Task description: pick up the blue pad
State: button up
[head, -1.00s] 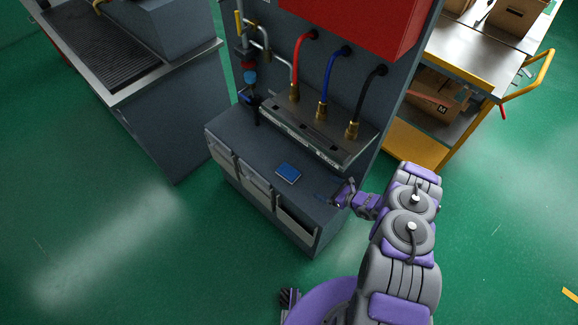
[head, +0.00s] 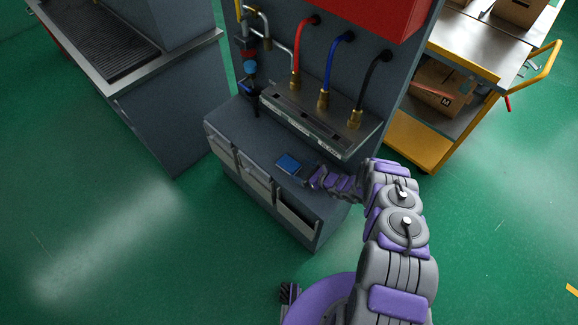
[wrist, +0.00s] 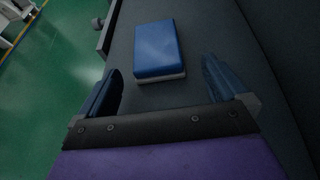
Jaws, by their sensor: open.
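The blue pad (head: 288,164) is a small flat block with a pale underside. It lies on the dark grey cabinet top (head: 243,136). In the wrist view the blue pad (wrist: 157,48) is just beyond my fingertips, roughly midway between them. My gripper (head: 305,176) is open and empty, low over the cabinet top at the right of the pad. The wrist view shows the two fingers of my gripper (wrist: 160,78) spread apart on either side of the pad's near end.
Behind the pad stands a metal manifold (head: 318,125) with red, blue and black hoses. A yellow cart (head: 425,140) with cardboard boxes stands at the right. A grey sink unit (head: 150,110) is at the left.

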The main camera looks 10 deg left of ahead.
aim_at(297, 169)
jog(key=b+x, duration=0.1)
jog(key=x, duration=0.2)
jog(key=shift+a+f, duration=0.2)
jog(key=shift+a, duration=0.15)
jog(key=shift+c, duration=0.3)
jog(key=c, duration=1)
